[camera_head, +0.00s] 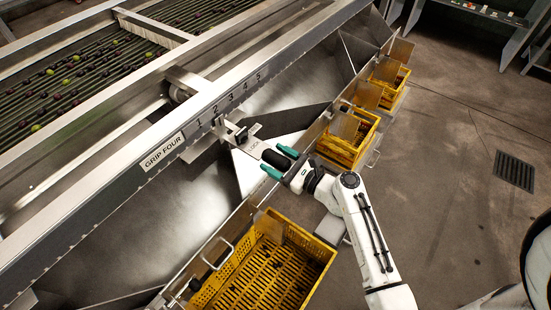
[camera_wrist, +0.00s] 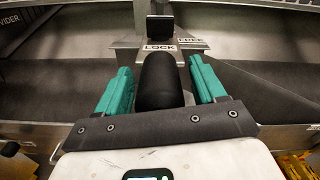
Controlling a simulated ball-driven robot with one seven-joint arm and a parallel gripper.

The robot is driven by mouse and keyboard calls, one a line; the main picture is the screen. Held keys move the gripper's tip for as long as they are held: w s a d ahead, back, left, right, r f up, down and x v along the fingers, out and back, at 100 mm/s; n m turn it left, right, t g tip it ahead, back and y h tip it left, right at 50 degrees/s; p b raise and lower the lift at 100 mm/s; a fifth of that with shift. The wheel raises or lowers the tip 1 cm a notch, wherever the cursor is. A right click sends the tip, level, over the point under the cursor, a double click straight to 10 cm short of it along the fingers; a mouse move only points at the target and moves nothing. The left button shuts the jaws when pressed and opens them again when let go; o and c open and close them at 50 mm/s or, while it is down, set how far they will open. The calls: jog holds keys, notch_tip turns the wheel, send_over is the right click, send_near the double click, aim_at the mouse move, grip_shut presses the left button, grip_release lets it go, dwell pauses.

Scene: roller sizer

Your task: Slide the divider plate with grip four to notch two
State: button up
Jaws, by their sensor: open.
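The divider plate's metal bracket (camera_head: 254,145) hangs at the rail by the notch numbers (camera_head: 214,109). It sits below numbers 1 and 2, but I cannot tell which notch it is in. A black grip (camera_wrist: 158,82) stands out from the bracket and lies between my green fingers. My gripper (camera_head: 278,162) is open around the grip, with gaps on both sides in the wrist view. Behind the grip are a LOCK label (camera_wrist: 160,47), a FREE label (camera_wrist: 192,41) and an upright black lever (camera_wrist: 160,28) nearer LOCK.
A yellow crate (camera_head: 318,250) stands at the front, and others, such as one crate (camera_head: 372,137), stand farther right. Open floor lies at right.

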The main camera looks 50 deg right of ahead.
jog(key=s+b, duration=0.1)
jog(key=s, duration=0.9)
jog(key=shift+s+d+b, duration=0.15)
jog(key=shift+d+b, duration=0.05)
jog(key=shift+b, duration=0.1)
jog(key=s+a+f+n+g+y, duration=0.1)
jog(key=a+f+n+g+y, duration=0.2)
jog(key=a+n+g, duration=0.35)
jog(key=s+a+f+n+g+y, duration=0.1)
jog(key=a+f+n+g+y, duration=0.25)
jog(key=a+n, duration=0.6)
jog(key=s+d+r+n+g+h, duration=0.1)
jog(key=s+d+n+g+h, duration=0.2)
jog(key=n, duration=1.4)
jog(key=shift+s+d+r+g+h, duration=0.4)
jog(key=shift+s+g+h, duration=1.7)
jog(key=shift+s, duration=1.1)
